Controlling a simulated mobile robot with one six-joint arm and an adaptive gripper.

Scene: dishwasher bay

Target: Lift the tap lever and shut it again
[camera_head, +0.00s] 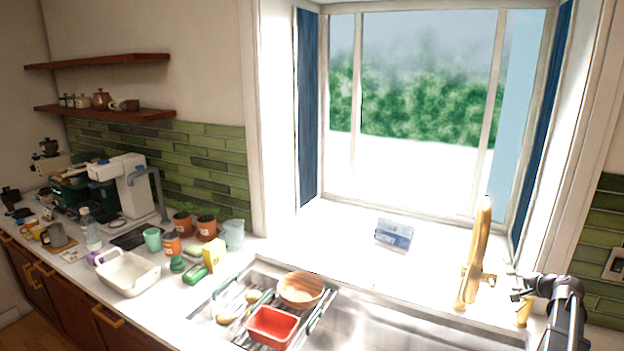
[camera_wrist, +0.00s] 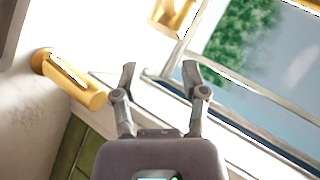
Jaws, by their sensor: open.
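The gold tap (camera_head: 477,250) stands upright behind the sink, with a short side part, probably its lever (camera_head: 488,279), low on its right. My gripper (camera_head: 515,288) is just right of this part, open and empty, its fingers pointing left. In the wrist view the open gripper (camera_wrist: 160,78) has nothing between its fingers. Part of a gold fitting (camera_wrist: 174,16) shows at the top edge, beyond the fingertips. A gold cylinder (camera_wrist: 72,80) lies left of the fingers; I cannot tell which fitting it is. Contact with the lever is not visible.
A short gold fitting (camera_head: 523,313) stands close below my gripper. The steel sink (camera_head: 400,325) has a rack with a wooden bowl (camera_head: 300,288) and a red container (camera_head: 273,327). A blue-white box (camera_head: 394,235) stands on the window ledge. The ledge around it is clear.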

